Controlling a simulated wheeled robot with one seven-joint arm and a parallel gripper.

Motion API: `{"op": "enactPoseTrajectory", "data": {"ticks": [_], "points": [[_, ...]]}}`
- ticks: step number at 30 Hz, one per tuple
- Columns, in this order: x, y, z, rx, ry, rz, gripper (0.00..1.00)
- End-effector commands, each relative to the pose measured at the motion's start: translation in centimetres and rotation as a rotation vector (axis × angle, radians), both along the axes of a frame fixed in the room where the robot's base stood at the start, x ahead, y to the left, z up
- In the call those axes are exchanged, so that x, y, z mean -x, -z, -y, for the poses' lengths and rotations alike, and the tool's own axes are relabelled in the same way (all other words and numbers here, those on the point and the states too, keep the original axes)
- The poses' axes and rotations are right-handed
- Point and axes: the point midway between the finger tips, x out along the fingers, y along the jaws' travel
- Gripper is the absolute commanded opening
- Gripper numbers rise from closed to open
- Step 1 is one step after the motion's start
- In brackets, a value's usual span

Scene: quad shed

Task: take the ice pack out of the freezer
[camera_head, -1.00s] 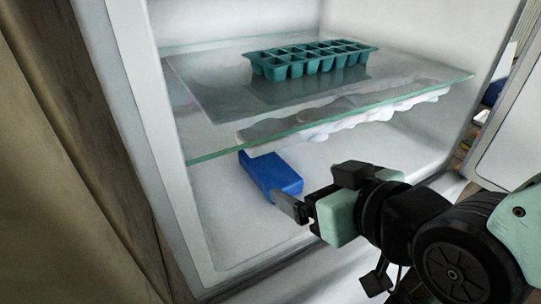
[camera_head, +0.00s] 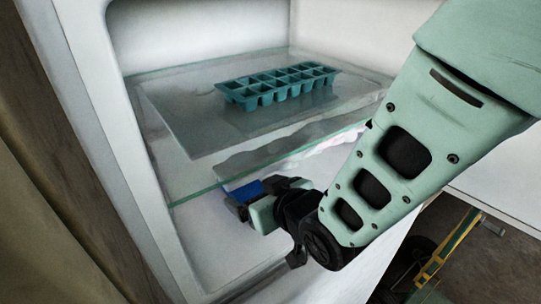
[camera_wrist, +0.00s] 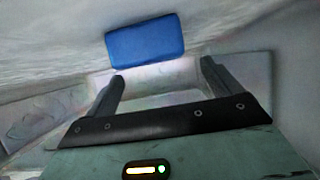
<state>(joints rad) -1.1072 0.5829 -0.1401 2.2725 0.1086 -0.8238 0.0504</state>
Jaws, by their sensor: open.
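The blue ice pack (camera_head: 246,190) lies in the lower space of the open freezer (camera_head: 83,100), under the glass shelf. In the head view my gripper (camera_head: 238,207) is in front of it and hides much of it. In the wrist view the whole ice pack (camera_wrist: 145,42) shows as a blue block beyond the fingertips. My gripper (camera_wrist: 161,72) is open there, its two fingers wide apart with nothing held between them. Whether a finger touches the pack cannot be told.
The glass shelf (camera_head: 165,135) is close above my gripper and bears a teal ice cube tray (camera_head: 275,87). A whitish lumpy thing (camera_head: 270,155) shows under the shelf. The freezer's left side wall is near. A yellow-framed object (camera_head: 455,240) stands on the floor at right.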

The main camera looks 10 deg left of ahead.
Motion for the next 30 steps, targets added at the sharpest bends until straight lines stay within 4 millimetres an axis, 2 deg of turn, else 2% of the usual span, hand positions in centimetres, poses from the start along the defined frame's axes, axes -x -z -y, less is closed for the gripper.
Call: {"op": "enactPoseTrajectory", "data": {"ticks": [2,9,19,20,26,27,30], "points": [[-0.8,-0.2,-0.6,0.004,0.0,0.0,0.9],[-2.3,1.1,-2.2,0.002,0.0,-0.001,0.9],[-2.6,1.5,-2.6,0.0,0.0,0.0,0.9],[-2.6,1.5,-2.6,0.0,0.0,0.0,0.87],[-2.6,1.5,-2.6,0.0,0.0,0.0,0.31],[-2.6,1.3,-2.6,-0.002,0.0,0.002,0.28],[-2.6,1.3,-2.6,-0.002,0.0,0.001,0.28]]}}
